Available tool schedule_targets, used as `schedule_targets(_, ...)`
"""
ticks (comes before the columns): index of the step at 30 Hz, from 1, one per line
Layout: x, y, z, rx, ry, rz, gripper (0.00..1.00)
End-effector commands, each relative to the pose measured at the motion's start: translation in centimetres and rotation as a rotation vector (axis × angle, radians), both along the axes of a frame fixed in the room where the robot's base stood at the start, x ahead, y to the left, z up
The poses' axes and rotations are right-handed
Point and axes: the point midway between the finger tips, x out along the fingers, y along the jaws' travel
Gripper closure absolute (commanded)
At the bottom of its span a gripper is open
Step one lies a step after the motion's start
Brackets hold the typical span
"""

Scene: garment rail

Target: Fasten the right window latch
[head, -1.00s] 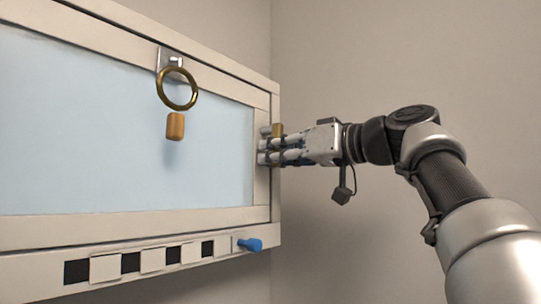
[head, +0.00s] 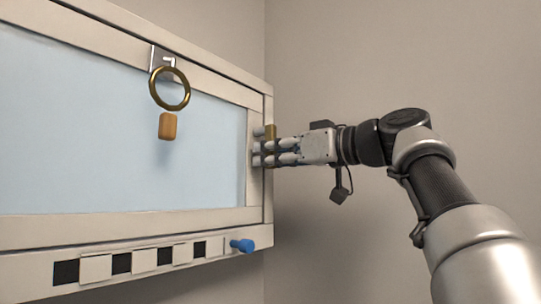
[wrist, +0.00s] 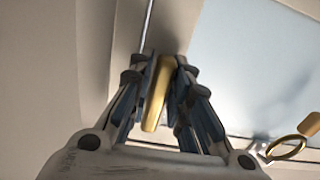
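The right window latch is a brass handle (head: 270,132) on the right edge of the window frame (head: 258,185). In the wrist view the handle (wrist: 158,92) is a slightly tilted yellow bar between the fingers. My gripper (head: 262,150) reaches in from the right, at the frame's right edge. In the wrist view its fingers (wrist: 159,78) are close along both sides of the handle and look shut on it. In the head view the fingers hide the lower part of the handle. The latch's catch is hidden.
A brass ring (head: 169,88) hangs from a metal bracket (head: 158,62) on the top rail, with an orange-brown block (head: 167,126) below it. A blue knob (head: 242,245) sticks out of the lower ledge. The wall to the right is bare.

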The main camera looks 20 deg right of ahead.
Motion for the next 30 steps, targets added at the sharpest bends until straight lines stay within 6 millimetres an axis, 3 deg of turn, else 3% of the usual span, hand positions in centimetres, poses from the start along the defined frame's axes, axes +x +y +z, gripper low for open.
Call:
schedule_targets(6,0.0,0.0,0.0,0.002,0.000,0.000,0.65)
schedule_targets(17,-0.2,-0.2,0.1,0.002,0.000,-0.001,0.65)
schedule_targets(22,-2.1,-1.6,0.1,0.003,0.001,-0.004,0.65)
schedule_targets(30,-6.7,-5.1,0.0,0.002,0.000,-0.007,0.65)
